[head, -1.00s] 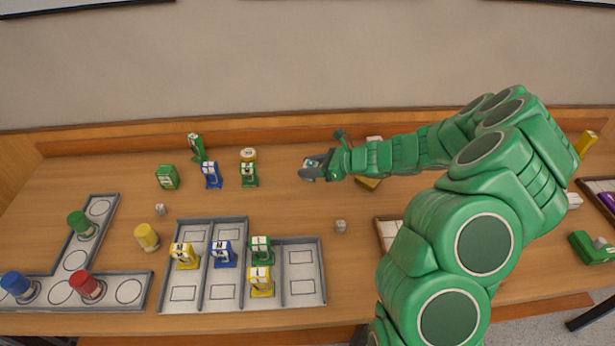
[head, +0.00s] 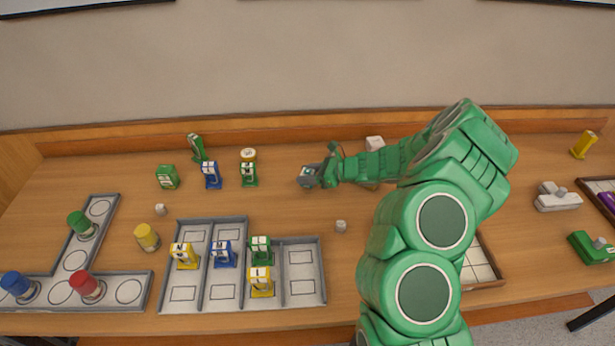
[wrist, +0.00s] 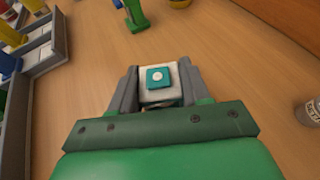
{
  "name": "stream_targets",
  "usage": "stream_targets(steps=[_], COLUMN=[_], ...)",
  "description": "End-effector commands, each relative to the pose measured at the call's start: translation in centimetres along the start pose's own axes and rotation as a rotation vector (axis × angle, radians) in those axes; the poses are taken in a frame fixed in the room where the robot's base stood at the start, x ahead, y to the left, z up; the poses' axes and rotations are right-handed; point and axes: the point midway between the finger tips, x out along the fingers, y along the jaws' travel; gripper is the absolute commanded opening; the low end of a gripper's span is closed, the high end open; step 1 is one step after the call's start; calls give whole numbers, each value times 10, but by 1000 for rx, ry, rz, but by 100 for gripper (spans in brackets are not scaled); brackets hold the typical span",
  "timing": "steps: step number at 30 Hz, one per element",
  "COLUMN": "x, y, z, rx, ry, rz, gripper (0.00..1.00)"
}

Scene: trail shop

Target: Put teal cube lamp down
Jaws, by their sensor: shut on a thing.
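The teal cube lamp (wrist: 158,80) is a small pale cube with a teal square and a white dot on top. In the wrist view it sits between the two grey fingers of my gripper (wrist: 158,88), which is shut on it. In the head view my gripper (head: 308,177) is over the back middle of the wooden table (head: 340,270). The lamp shows there only as a small teal and white patch (head: 307,172). Its underside is hidden, so I cannot tell whether it touches the table.
A grey compartment tray (head: 324,275) with several blue, green and yellow items stands front left. Green (head: 249,175) and blue (head: 211,175) items stand left of my gripper. Bare wood surrounds my gripper.

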Motion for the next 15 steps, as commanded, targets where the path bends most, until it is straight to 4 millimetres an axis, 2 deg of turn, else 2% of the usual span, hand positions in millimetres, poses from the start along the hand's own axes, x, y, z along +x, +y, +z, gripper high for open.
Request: stream_targets(steps=[3,15], x=[4,5], y=[0,0], z=[-10,-12], rx=[2,0], ry=[1,0], rz=[-1,-1], gripper=[14,14])
